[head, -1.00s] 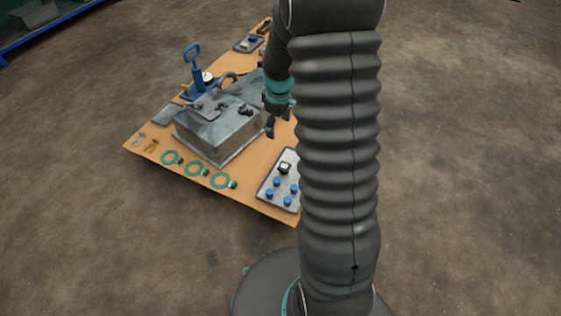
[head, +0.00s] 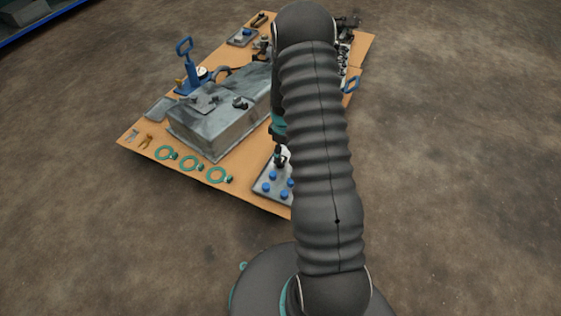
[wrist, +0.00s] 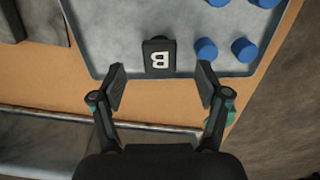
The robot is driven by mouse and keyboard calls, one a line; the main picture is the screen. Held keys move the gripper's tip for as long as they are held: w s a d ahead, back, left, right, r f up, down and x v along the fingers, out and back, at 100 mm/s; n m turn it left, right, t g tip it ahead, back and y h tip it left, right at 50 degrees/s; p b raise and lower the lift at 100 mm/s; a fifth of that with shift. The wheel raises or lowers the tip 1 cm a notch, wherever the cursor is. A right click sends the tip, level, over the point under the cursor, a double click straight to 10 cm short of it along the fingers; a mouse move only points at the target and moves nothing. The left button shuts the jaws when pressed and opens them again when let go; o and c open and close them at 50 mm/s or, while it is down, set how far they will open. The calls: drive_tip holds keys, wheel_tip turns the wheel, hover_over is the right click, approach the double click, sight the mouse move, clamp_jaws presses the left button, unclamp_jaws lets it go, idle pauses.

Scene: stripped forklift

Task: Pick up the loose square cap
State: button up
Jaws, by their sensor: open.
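The loose square cap (wrist: 158,57) is black with a white letter on its top. In the wrist view it sits on a grey tray at the tray's edge, a little beyond my fingertips and roughly centred between them. My gripper (wrist: 161,84) is open and empty, one finger to each side of the line to the cap. In the head view my gripper (head: 280,150) is over the far part of the tray (head: 264,178), partly hidden by my arm. The cap is mostly hidden there.
Several round blue caps (wrist: 206,50) stand on the tray to the right of the square cap. A large grey metal box (head: 213,133) stands on the table left of my gripper. Green rings (head: 190,163) lie along the table's front edge.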

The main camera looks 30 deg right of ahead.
drive_tip(key=shift+w+a+f+b, duration=0.1)
drive_tip(key=shift+w+f+b, duration=0.1)
drive_tip(key=shift+f, duration=1.3)
drive_tip(key=shift+w+a+f+b, duration=0.1)
drive_tip(key=shift+w+f, duration=0.05)
drive_tip(key=shift+f, duration=1.35)
drive_tip(key=c, duration=1.3)
